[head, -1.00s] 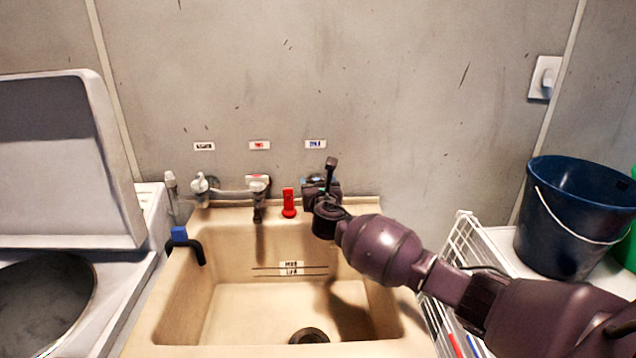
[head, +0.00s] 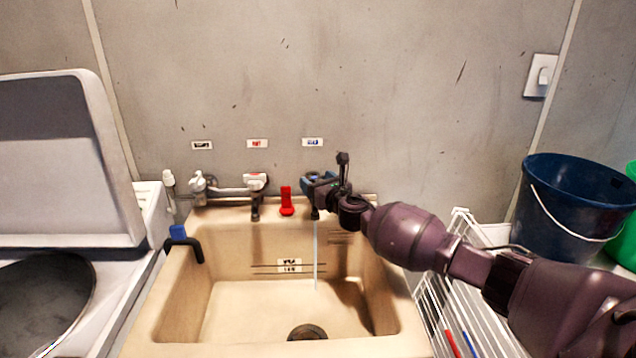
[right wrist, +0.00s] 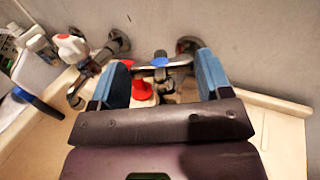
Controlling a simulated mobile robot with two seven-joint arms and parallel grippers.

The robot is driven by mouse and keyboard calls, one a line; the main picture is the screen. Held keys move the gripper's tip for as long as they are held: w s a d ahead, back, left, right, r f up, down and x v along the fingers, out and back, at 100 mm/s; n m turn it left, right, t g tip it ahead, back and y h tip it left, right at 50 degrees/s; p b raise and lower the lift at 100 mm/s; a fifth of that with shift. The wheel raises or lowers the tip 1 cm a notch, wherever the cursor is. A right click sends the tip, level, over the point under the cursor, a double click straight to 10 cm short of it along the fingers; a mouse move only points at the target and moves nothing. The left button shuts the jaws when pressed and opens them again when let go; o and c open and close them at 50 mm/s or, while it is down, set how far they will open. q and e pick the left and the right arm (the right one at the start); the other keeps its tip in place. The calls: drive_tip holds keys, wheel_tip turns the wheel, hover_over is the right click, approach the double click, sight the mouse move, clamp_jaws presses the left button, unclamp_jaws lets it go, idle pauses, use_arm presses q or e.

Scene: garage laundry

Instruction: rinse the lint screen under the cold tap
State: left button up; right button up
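The cold tap (head: 315,212) is at the back right of the sink, under a label with blue lettering (head: 312,142). A thin stream of water (head: 316,255) falls from it into the sink (head: 180,310). My right gripper (head: 320,183) is at the tap and partly hides it. In the right wrist view, its blue-padded fingers (right wrist: 163,62) are wide apart, with the tap's blue-marked handle (right wrist: 160,62) between them and nothing visibly gripped. I cannot make out the lint screen in either view. My left gripper is not in view.
A red upright piece (head: 286,203) stands on the sink's back ledge, beside the hot tap (head: 255,183). A black hook-shaped piece with a blue top (head: 180,236) sits on the left rim. A white wire rack (head: 460,270) and dark blue bucket (head: 570,205) are right. The basin is clear.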

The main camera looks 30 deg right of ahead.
drive_tip(key=o, duration=0.4)
drive_tip(key=s+p, duration=0.1)
drive_tip(key=s, duration=1)
drive_tip(key=shift+p, duration=0.3)
drive_tip(key=shift+w+d+r, duration=0.1)
